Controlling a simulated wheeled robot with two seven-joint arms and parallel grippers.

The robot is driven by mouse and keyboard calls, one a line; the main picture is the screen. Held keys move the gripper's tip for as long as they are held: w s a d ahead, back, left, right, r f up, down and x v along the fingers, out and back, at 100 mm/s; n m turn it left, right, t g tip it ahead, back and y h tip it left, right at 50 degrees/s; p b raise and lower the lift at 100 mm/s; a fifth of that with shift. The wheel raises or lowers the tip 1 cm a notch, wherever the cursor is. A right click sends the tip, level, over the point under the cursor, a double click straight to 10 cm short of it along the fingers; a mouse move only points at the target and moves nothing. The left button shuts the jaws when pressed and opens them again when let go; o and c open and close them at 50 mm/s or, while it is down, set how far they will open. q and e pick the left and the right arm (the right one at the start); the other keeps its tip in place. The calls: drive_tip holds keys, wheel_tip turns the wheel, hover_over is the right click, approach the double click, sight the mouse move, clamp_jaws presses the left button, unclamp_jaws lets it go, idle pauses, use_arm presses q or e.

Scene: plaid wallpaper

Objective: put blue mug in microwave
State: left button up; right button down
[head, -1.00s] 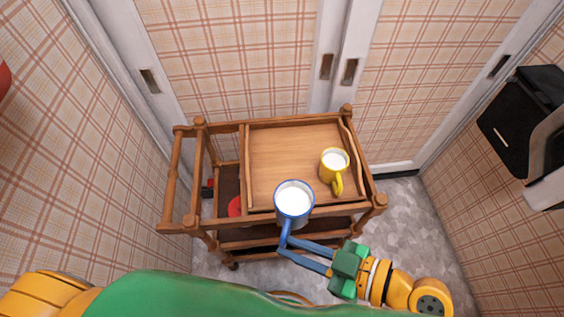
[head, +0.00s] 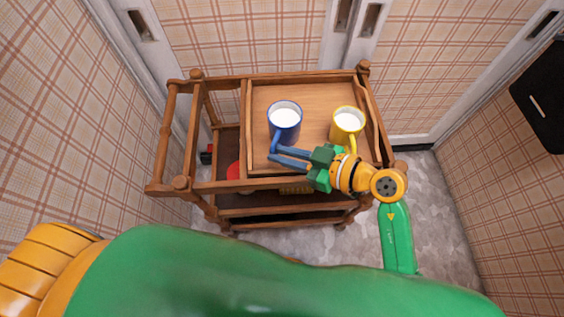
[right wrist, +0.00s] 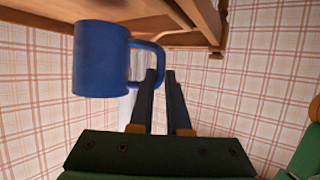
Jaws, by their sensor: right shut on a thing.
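The blue mug (head: 284,127), with a white inside, is over the left part of a wooden cart's top tray. I cannot tell whether it touches the tray. My right gripper (head: 275,151) is shut on the mug's handle from the front right. In the right wrist view the blue mug (right wrist: 100,60) looks upright, with its handle at the fingertips (right wrist: 158,75). A black object (head: 545,100) at the right edge is cut off; I cannot tell whether it is the microwave. My left gripper is out of view.
A yellow mug (head: 347,124) stands on the right of the tray, close to my right gripper. The wooden cart (head: 300,183) has raised rails and corner posts. A red item (head: 233,171) sits on its lower left level. Plaid walls and sliding doors close in behind.

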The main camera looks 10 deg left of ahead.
drive_tip(key=shift+w+a+f, duration=0.15)
drive_tip(key=shift+w+f, duration=0.1)
drive_tip(key=shift+f, duration=0.1)
wheel_tip(320, 180, down, 4)
drive_tip(key=shift+w+r+b, duration=0.15)
drive_tip(key=shift+r+b, duration=0.05)
drive_tip(key=shift+b, duration=1.05)
drive_tip(key=shift+r, duration=0.15)
drive_tip(key=c, duration=0.9)
unclamp_jaws()
drive_tip(key=shift+r+p, duration=0.1)
drive_tip(key=shift+p, duration=0.2)
drive_tip(key=p+v, duration=0.2)
drive_tip(key=v, duration=1)
